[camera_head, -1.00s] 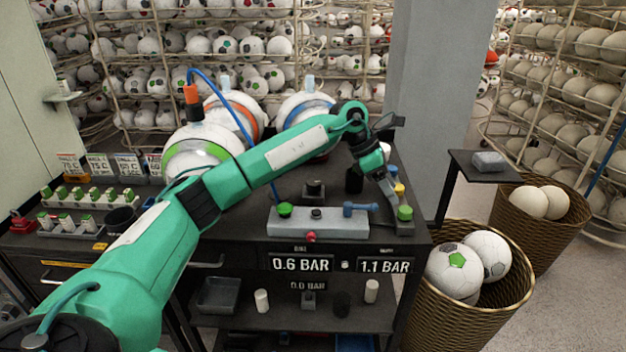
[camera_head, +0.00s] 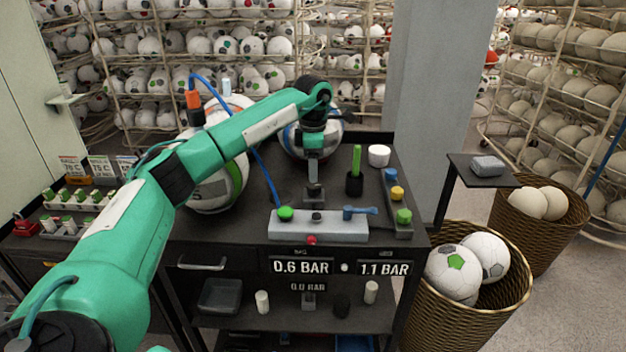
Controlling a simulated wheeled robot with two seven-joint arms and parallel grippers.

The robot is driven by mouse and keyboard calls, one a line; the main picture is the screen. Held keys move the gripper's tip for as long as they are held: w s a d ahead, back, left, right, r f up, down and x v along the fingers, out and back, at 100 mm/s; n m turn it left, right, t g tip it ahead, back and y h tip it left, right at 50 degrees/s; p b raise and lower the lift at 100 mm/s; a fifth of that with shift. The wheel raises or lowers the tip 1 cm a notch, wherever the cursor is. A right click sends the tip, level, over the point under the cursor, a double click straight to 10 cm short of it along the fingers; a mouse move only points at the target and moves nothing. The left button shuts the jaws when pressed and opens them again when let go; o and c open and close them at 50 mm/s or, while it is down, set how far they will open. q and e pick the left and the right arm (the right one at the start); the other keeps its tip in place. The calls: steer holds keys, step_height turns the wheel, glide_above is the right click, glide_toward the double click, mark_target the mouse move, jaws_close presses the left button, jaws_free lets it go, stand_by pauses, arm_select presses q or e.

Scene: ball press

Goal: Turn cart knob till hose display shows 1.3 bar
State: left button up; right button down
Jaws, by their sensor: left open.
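The cart (camera_head: 225,245) has a grey control block (camera_head: 318,230) on its top. The block carries a green knob (camera_head: 285,213), a small black knob (camera_head: 317,216) and a blue lever (camera_head: 360,210). On the cart's front, the left display (camera_head: 300,267) reads 0.6 BAR and the right display (camera_head: 384,269) reads 1.1 BAR. Their small labels are too blurred to tell which is the hose's. My left gripper (camera_head: 313,184) is open and points down behind the block, over a small dark fixture (camera_head: 313,198). My right gripper is out of view.
A strip with blue, yellow and green knobs (camera_head: 397,195) lies at the cart's right. A black cup with a green stick (camera_head: 355,180) and a white cup (camera_head: 379,155) stand near it. Balls (camera_head: 213,185) stand behind my arm, with a blue hose (camera_head: 262,165). A lower display (camera_head: 308,287) reads 0.0 BAR.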

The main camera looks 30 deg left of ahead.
mark_target(314, 185)
arm_select(q)
step_height(314, 185, down, 6)
steer(key=shift+r+p, duration=0.1)
steer(key=shift+p, duration=0.45)
steer(key=c, duration=1)
steer(key=shift+m, duration=0.3)
steer(key=shift+m+b, duration=0.65)
steer(key=shift+m, duration=0.35)
steer(key=m+b, duration=0.1)
steer(key=m, duration=0.1)
steer(key=shift+m, duration=0.3)
steer(key=m+b, duration=0.1)
steer(key=m, duration=0.5)
steer(key=shift+w, duration=0.1)
